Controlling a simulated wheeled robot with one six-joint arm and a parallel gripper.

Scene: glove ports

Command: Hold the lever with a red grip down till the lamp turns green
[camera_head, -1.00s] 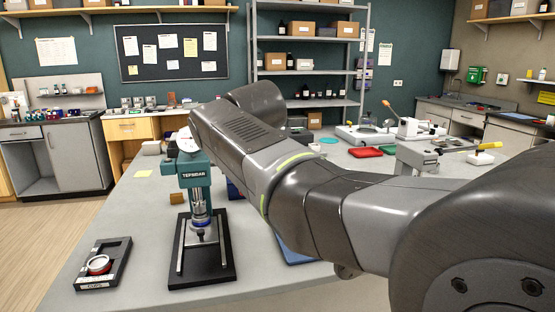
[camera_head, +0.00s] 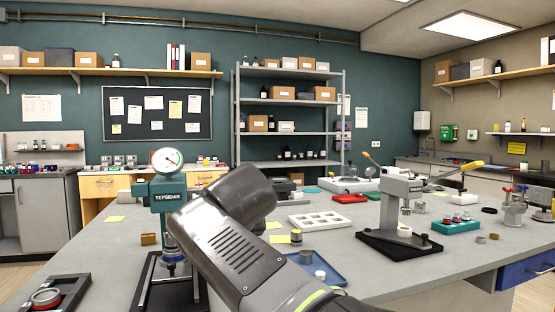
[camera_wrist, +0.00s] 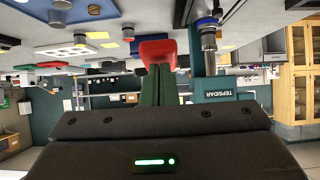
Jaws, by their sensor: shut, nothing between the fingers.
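The teal TEPSIDAR press (camera_head: 166,198) stands upright on the bench at left, with a white dial (camera_head: 167,159) on top. It also shows upside down in the wrist view (camera_wrist: 228,88). A red grip (camera_wrist: 157,49) is just beyond my fingertips in the wrist view; I cannot tell whether they touch it. My gripper (camera_wrist: 160,68) is shut and empty, its two green fingers side by side. In the head view my arm hides the gripper and the red grip. I cannot make out a lamp on the press in either view.
A grey press (camera_head: 402,205) with a yellow-ended lever stands at right. A white tray (camera_head: 318,220) and a blue tray (camera_head: 318,268) lie between the presses. A dark tray (camera_head: 55,294) with a ring is at front left.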

